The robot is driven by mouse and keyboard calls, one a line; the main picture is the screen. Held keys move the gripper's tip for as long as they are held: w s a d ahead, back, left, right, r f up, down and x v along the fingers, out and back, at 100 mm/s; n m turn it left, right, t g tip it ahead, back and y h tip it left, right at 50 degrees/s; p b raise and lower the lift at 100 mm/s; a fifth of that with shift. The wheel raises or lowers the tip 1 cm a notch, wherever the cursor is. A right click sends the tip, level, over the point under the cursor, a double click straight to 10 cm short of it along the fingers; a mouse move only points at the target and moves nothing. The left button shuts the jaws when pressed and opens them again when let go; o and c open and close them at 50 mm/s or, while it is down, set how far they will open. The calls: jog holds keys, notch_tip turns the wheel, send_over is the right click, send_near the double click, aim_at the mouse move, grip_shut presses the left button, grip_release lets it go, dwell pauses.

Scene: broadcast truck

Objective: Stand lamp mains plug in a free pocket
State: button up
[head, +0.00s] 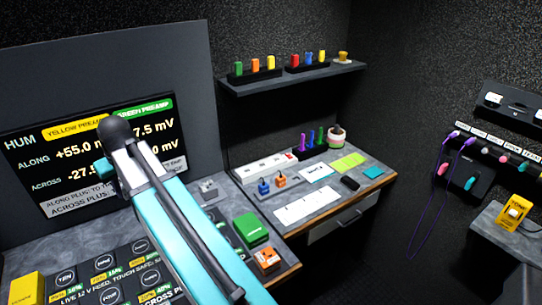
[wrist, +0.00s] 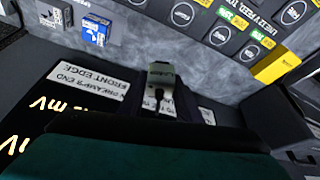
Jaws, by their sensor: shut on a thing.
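In the wrist view my gripper (wrist: 160,88) is shut on a small grey plug (wrist: 161,70) with a label too small to read and a dark cord at its near side. I take it for the lamp mains plug. Grey worktop shows behind it. In the head view my arm hides the gripper and plug. A dark rack (head: 310,152) with purple, blue and green upright pieces stands on the right desk. Two dark holders, one at left (head: 255,74) and one at right (head: 308,66), sit on the wall shelf with coloured pieces. I cannot tell which pockets are free.
A white power strip (head: 262,168) lies on the right desk near small blue and orange blocks. A green box (head: 251,230) and an orange box (head: 266,259) stand at the worktop's right edge. A screen (head: 75,160) is behind my arm. A yellow block (wrist: 277,63) is at right in the wrist view.

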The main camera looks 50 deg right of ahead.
jog(key=s+d+f+m+p, duration=0.1)
jog(key=s+d+f, duration=0.15)
jog(key=d, duration=1.35)
jog(key=s+d+f+m+p, duration=0.1)
jog(key=d+f, duration=0.2)
jog(key=d, duration=1.4)
jog(key=s+d+f, duration=0.2)
jog(key=s+d, duration=0.4)
jog(key=d, duration=0.3)
jog(key=s+d+f, duration=0.2)
jog(key=s+d, duration=0.4)
jog(key=d, duration=0.3)
jog(key=s+d+f+m+h+p, duration=0.1)
jog(key=s+d+f, duration=0.1)
jog(key=s+d, duration=0.5)
jog(key=d, duration=0.2)
jog(key=shift+d, duration=0.3)
jog(key=shift+f, duration=0.15)
jog(key=shift+f+b, duration=1.6)
jog(key=shift+f, duration=1.25)
jog(key=shift+s+f+b, duration=0.1)
jog(key=shift+f+b, duration=0.7)
jog(key=shift+f, duration=0.55)
jog(key=o, duration=1.2)
jog(key=shift+c, duration=0.2)
